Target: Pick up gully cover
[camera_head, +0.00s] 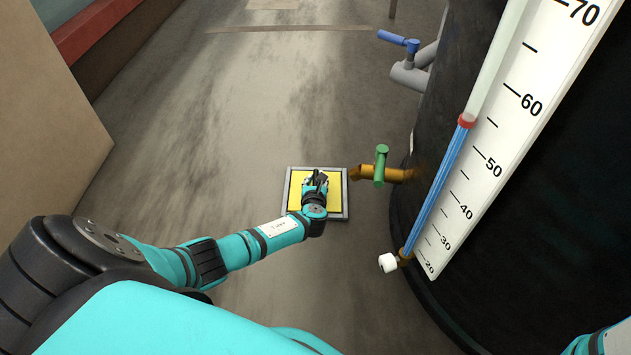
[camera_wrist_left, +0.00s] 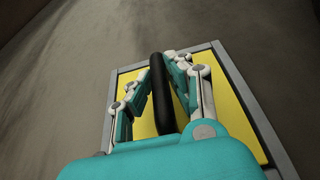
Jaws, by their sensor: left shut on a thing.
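The gully cover (camera_head: 297,203) is a yellow square plate inside a grey frame (camera_head: 346,192) on the floor, near the middle of the head view. In the left wrist view the yellow cover (camera_wrist_left: 232,110) fills much of the picture behind my gripper. A black bar-like handle (camera_wrist_left: 160,85) stands up from it. My left gripper (camera_head: 316,180) is over the cover. In the left wrist view its fingers (camera_wrist_left: 160,78) are shut on the black handle, one on each side. The cover appears to lie within its frame; I cannot tell if it is raised. My right gripper is out of view.
A brass spout with a green handle (camera_head: 381,166) juts from the large black tank (camera_head: 470,240) just right of the cover. A level gauge (camera_head: 500,130) and a blue-handled valve (camera_head: 398,41) are on the tank. A tan panel (camera_head: 45,130) stands left. The floor between is clear.

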